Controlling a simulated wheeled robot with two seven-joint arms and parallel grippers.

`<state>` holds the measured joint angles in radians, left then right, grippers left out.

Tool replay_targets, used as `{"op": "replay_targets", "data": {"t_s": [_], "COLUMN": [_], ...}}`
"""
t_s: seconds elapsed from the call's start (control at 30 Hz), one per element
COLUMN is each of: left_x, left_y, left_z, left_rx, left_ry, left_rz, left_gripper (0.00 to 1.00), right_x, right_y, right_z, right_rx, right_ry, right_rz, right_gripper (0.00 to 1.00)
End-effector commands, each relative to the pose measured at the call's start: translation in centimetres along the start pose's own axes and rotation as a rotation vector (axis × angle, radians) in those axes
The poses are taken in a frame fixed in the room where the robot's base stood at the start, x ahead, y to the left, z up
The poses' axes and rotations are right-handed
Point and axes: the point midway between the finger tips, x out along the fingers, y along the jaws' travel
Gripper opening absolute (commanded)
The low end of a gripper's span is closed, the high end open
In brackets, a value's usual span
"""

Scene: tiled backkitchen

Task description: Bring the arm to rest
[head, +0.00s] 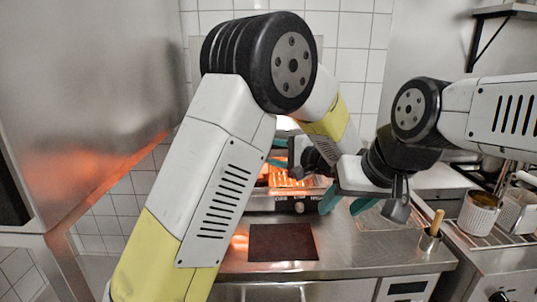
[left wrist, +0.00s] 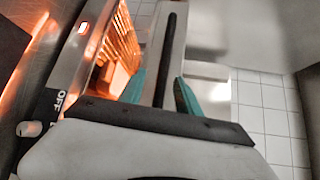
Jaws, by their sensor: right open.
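My left arm fills the left and middle of the head view, bent high at a black joint. Its gripper (head: 279,152) points at the glowing grill (head: 300,206) and is partly hidden behind my arms. In the left wrist view the left gripper's teal fingers (left wrist: 161,95) are apart, beside the grill's glowing opening (left wrist: 112,60). A grey panel with a dark bar shows between them; I see nothing clearly held. My right gripper (head: 346,203) is open and empty, its teal fingers apart above the counter, right of the grill front.
A dark mat (head: 283,242) lies on the steel counter (head: 345,262). A small pot with a wooden-handled tool (head: 431,238) stands at right. Metal containers (head: 479,213) stand on a rack farther right. A steel panel (head: 85,80) rises at left. The counter's front middle is clear.

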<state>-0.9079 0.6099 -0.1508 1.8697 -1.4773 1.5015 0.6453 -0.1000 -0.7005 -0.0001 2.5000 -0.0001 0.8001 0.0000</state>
Motion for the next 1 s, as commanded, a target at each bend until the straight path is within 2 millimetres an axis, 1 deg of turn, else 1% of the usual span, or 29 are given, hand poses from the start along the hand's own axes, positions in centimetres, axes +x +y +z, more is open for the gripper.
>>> {"op": "replay_targets", "data": {"t_s": [0.37, 0.47, 0.57, 0.63, 0.67, 0.7, 0.73, 0.8, 0.87, 0.9, 1.0], "left_x": [-0.1, 0.6, 2.4, 3.7, 4.2, 4.6, 4.8, 4.8, 4.3, 3.8, 2.0], "left_y": [-0.1, -0.1, 0.1, 0.7, 1.1, 1.6, 2.1, 3.2, 4.0, 4.6, 5.7], "left_z": [-0.1, 1.0, 4.1, 7.5, 9.2, 11.4, 13.1, 16.5, 19.2, 20.7, 24.1], "left_rx": [0.000, -0.005, -0.022, -0.045, -0.061, -0.083, -0.104, -0.159, -0.215, -0.258, -0.380], "left_ry": [-0.004, -0.021, -0.068, -0.111, -0.129, -0.150, -0.164, -0.186, -0.193, -0.194, -0.180], "left_rz": [0.002, 0.034, 0.141, 0.262, 0.323, 0.408, 0.470, 0.612, 0.726, 0.798, 0.961], "left_gripper": [0.40, 0.40, 0.40, 0.40, 0.40, 0.40, 0.40, 0.40, 0.40, 0.40, 0.40], "right_x": [0.0, 0.0, 0.0, 0.0, 0.0, 0.0, 0.0, 0.0, 0.0, 0.0, 0.0], "right_y": [0.0, 0.0, 0.0, 0.0, 0.0, 0.0, 0.0, 0.0, 0.0, 0.0, 0.0], "right_z": [0.0, 0.0, 0.0, 0.0, 0.0, 0.0, 0.0, 0.0, 0.0, 0.0, 0.0], "right_rx": [0.000, 0.000, 0.000, 0.000, 0.000, 0.000, 0.000, 0.000, 0.000, 0.000, 0.000], "right_ry": [-0.001, -0.001, 0.000, 0.000, 0.000, 0.000, 0.000, 0.000, 0.000, 0.000, 0.000], "right_rz": [0.000, 0.000, 0.000, 0.000, 0.000, 0.000, 0.000, 0.000, 0.000, 0.000, 0.000], "right_gripper": [0.49, 0.49, 0.49, 0.49, 0.49, 0.49, 0.49, 0.49, 0.49, 0.49, 0.49]}}
